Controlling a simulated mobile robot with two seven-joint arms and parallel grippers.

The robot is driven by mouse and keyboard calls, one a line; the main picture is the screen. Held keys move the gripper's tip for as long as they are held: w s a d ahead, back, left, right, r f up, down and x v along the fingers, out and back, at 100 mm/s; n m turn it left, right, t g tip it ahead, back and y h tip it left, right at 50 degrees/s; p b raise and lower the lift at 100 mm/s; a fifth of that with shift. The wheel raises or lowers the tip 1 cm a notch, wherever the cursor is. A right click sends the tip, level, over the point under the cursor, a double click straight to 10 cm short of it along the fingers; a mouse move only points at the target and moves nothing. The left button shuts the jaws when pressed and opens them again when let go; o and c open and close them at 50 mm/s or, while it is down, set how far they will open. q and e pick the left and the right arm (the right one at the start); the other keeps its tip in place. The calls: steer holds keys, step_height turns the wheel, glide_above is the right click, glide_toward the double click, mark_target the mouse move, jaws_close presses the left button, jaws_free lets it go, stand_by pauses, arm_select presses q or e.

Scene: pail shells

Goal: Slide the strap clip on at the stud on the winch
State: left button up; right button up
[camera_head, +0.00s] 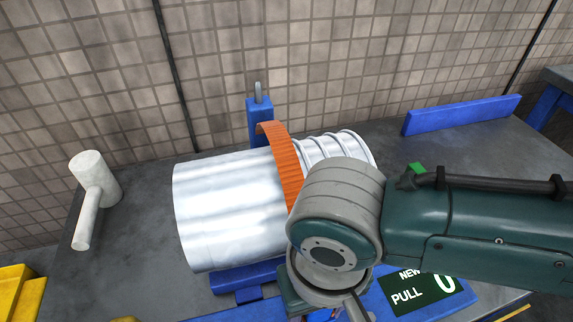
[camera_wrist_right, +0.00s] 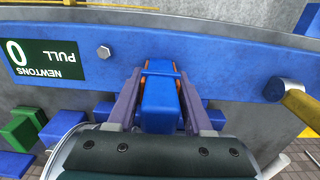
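The orange strap (camera_head: 281,160) lies over a silvery ribbed pail shell (camera_head: 228,205) on its side; its front end is hidden behind my right arm. In the right wrist view, the two fingers of my right gripper (camera_wrist_right: 160,72) stand apart on either side of a blue block (camera_wrist_right: 159,105), with small orange parts at the fingertips. Whether the fingers press on the block, and which part is the strap clip, I cannot tell. A hex bolt head (camera_wrist_right: 103,51) sits on the blue rail (camera_wrist_right: 225,65). I cannot clearly make out the winch's stud. My left gripper is out of view.
A pull readout (camera_head: 426,291) shows 0; it also shows in the right wrist view (camera_wrist_right: 45,60). A blue post (camera_head: 260,122) stands behind the shell. A pale mallet (camera_head: 94,180) lies left; a blue bar (camera_head: 462,115) stands back right.

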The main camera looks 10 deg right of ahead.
steer(key=o, duration=0.3)
step_height(320, 180, up, 9)
steer(key=p, duration=0.3)
steer(key=shift+r, duration=0.5)
